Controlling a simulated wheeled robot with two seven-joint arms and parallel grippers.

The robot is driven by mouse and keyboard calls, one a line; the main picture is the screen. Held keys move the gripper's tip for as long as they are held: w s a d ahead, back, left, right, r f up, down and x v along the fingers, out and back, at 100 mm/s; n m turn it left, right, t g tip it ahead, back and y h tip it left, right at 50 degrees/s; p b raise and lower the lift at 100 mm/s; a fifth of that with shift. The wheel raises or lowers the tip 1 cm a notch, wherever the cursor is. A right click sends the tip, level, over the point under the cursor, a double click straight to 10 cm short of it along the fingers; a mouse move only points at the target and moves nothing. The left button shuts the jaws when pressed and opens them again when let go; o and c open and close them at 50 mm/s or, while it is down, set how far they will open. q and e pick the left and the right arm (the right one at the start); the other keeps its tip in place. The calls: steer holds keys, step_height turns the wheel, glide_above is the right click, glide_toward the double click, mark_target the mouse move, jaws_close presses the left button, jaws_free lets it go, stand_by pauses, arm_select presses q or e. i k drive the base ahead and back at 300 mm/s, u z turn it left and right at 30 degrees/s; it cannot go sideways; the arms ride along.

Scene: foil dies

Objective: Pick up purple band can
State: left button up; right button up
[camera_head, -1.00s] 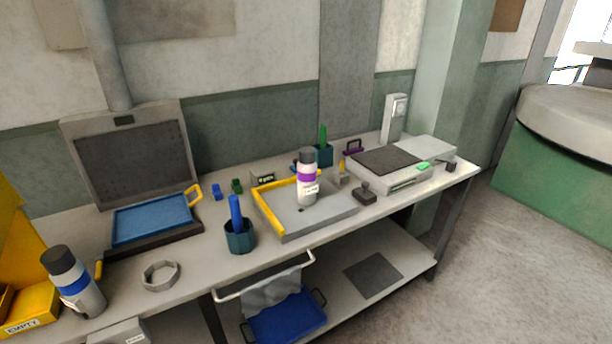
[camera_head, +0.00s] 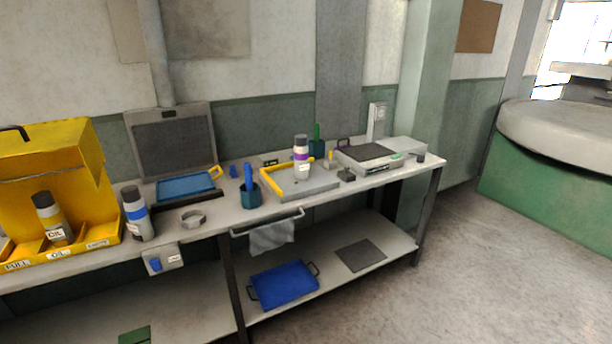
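The purple band can (camera_head: 301,157) stands upright on a grey tray with a yellow edge (camera_head: 318,188), on the bench right of the picture's middle. It has a dark cap, a purple band and a white label. Neither of my grippers shows in the head view.
The bench (camera_head: 222,217) also holds a blue-band can (camera_head: 137,214), a grey ring (camera_head: 193,219), a teal cup with a blue item (camera_head: 250,196), and a flat grey device (camera_head: 371,157). A yellow case (camera_head: 73,184) holds another can (camera_head: 51,217). The floor (camera_head: 455,260) at right is clear.

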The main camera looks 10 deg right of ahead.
mark_target(301, 166)
steer(key=z, duration=1.25)
steer(key=i, duration=0.9)
steer(key=z, duration=0.75)
steer(key=i, duration=0.9)
steer(key=u, duration=0.7)
steer(key=i, duration=0.8)
steer(key=u, duration=0.8)
